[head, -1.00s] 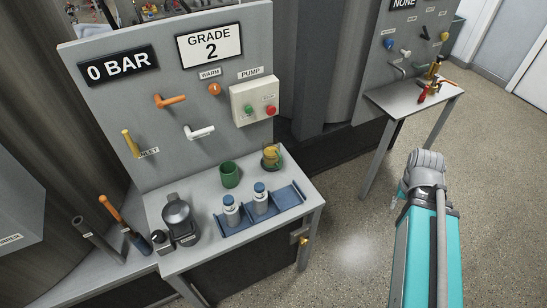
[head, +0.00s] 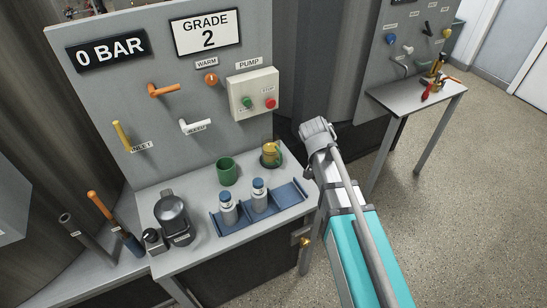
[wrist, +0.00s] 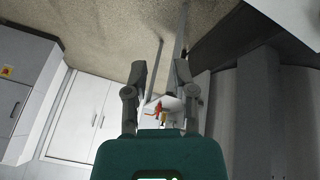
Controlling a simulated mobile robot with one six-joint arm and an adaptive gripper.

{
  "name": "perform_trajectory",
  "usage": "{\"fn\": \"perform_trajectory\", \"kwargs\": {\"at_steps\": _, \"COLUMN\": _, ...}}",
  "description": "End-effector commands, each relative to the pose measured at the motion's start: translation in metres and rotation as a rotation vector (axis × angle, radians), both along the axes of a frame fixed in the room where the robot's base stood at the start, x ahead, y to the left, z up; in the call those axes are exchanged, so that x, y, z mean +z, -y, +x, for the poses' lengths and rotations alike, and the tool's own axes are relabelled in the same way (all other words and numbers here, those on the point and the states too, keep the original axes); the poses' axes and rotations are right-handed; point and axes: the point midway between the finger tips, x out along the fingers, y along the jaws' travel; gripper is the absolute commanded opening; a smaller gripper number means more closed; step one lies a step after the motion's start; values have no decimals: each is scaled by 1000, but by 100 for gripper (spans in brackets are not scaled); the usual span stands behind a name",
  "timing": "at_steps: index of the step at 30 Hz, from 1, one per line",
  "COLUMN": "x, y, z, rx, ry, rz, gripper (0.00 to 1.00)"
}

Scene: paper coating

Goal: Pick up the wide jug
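A glass jug with amber contents and a side handle (head: 271,154) stands at the back right of the near table. A green cup (head: 227,172) stands to its left. Neither carries a readable name, so I cannot tell for certain which is the wide jug. My gripper (head: 316,128) is raised to the right of the glass jug, apart from it. In the wrist view my gripper (wrist: 160,68) has its two fingers apart with nothing held between them. The jug does not show there.
A blue tray (head: 290,194) with two bottles (head: 228,208) lies in front of the jug. A dark grey pot (head: 173,217) stands left. The panel with levers and a pump box (head: 253,94) rises behind. A second table (head: 400,97) with tools stands right.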

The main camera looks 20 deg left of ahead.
Motion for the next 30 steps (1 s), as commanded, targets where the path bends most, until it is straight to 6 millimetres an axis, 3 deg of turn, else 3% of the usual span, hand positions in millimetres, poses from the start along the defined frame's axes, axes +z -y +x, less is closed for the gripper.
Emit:
{"fn": "perform_trajectory", "kwargs": {"at_steps": 1, "x": -6, "y": -21, "z": 4, "rx": 0, "ry": 28, "rz": -4, "gripper": 34}}
{"fn": "perform_trajectory", "kwargs": {"at_steps": 12, "x": -17, "y": -153, "z": 1, "rx": -44, "ry": 272, "rz": 18, "gripper": 34}}
{"fn": "perform_trajectory", "kwargs": {"at_steps": 18, "x": -19, "y": -211, "z": -10, "rx": -57, "ry": 379, "rz": 54, "gripper": 34}}
{"fn": "perform_trajectory", "kwargs": {"at_steps": 24, "x": -18, "y": -239, "z": -19, "rx": -62, "ry": 432, "rz": 79, "gripper": 34}}
{"fn": "perform_trajectory", "kwargs": {"at_steps": 30, "x": -17, "y": -243, "z": -20, "rx": -65, "ry": 440, "rz": 84, "gripper": 34}}
